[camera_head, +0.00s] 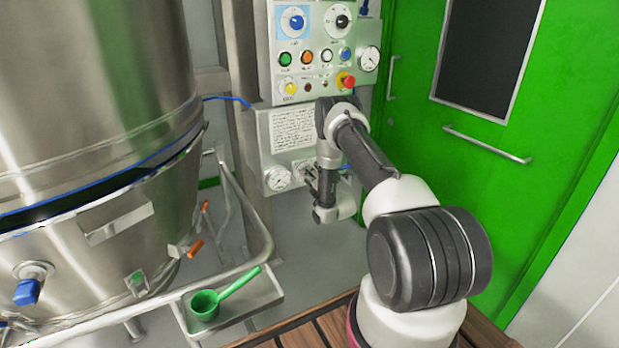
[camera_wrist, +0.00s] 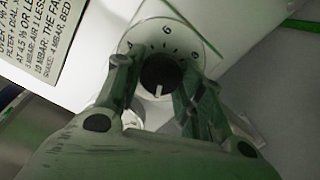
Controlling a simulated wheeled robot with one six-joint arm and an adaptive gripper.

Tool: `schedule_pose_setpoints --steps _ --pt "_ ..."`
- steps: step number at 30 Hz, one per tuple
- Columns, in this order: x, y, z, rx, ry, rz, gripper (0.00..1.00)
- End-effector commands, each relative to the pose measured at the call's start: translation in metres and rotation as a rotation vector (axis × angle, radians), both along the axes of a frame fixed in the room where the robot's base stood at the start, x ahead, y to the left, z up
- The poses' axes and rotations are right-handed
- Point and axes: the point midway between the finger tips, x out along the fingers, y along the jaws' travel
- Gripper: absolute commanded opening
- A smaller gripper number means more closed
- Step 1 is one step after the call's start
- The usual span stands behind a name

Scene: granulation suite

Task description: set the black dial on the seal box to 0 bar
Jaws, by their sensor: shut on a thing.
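The seal box (camera_head: 262,150) is a pale box with a text plate, below the button panel. My gripper (camera_head: 311,180) is at its lower right front in the head view, partly hidden by my wrist. In the wrist view, my gripper (camera_wrist: 158,82) has one finger on each side of the black dial (camera_wrist: 160,72) and is shut on it. A white mark on the dial points down in that picture, away from the 6 on the pale round scale (camera_wrist: 150,32). Other figures beside the fingertips are hard to read, and the scale's lower part is hidden.
A round gauge (camera_head: 278,179) sits left of the dial on the box. The button panel (camera_head: 318,40) is above. A large steel vessel (camera_head: 90,110) is at left, with a green scoop (camera_head: 207,303) on a steel tray (camera_head: 262,298). A green door (camera_head: 420,115) is at right.

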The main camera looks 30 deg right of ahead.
Motion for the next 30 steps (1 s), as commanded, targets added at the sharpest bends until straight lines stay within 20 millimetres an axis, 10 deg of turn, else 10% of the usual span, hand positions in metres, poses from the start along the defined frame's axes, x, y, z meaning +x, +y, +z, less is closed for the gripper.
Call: schedule_pose_setpoints --steps 10,11,14,30 --pt "-0.001 0.001 -0.002 -0.001 0.005 0.002 0.14" --pt "-0.001 0.001 -0.002 -0.001 0.005 0.002 0.44" --pt "-0.001 0.001 -0.002 -0.001 0.005 0.001 0.6" --pt "-0.03 -0.002 -0.001 0.001 0.005 -0.002 0.6"
